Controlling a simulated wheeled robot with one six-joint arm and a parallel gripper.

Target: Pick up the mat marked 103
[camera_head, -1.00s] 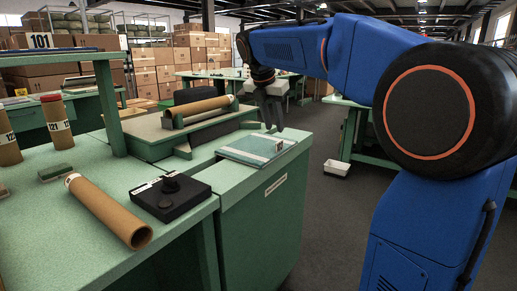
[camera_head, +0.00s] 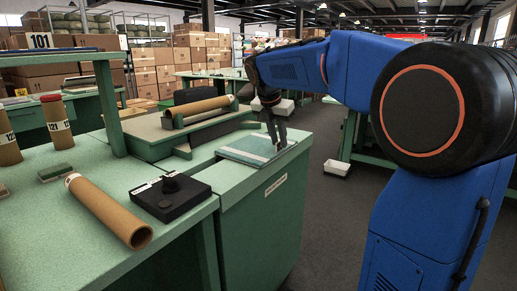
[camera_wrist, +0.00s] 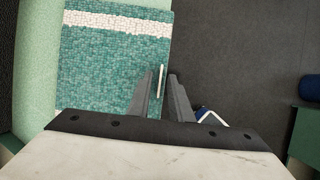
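A teal mat (camera_head: 247,150) with a pale band lies flat on the green cabinet top, near its right edge. In the wrist view the mat (camera_wrist: 105,70) fills the upper left, with its white band across the far end. A small pale tag (camera_wrist: 161,80) stands at its right edge; no number is readable on it. My gripper (camera_head: 278,144) is over the mat's right edge, pointing down. In the wrist view its fingers (camera_wrist: 162,78) are apart, on either side of the tag. Whether they touch the mat cannot be told.
Left of the mat are a black box with a knob (camera_head: 170,197), a brown tube (camera_head: 108,212) and a raised stand holding another tube (camera_head: 200,109). A white bin (camera_head: 337,168) is on the floor at right.

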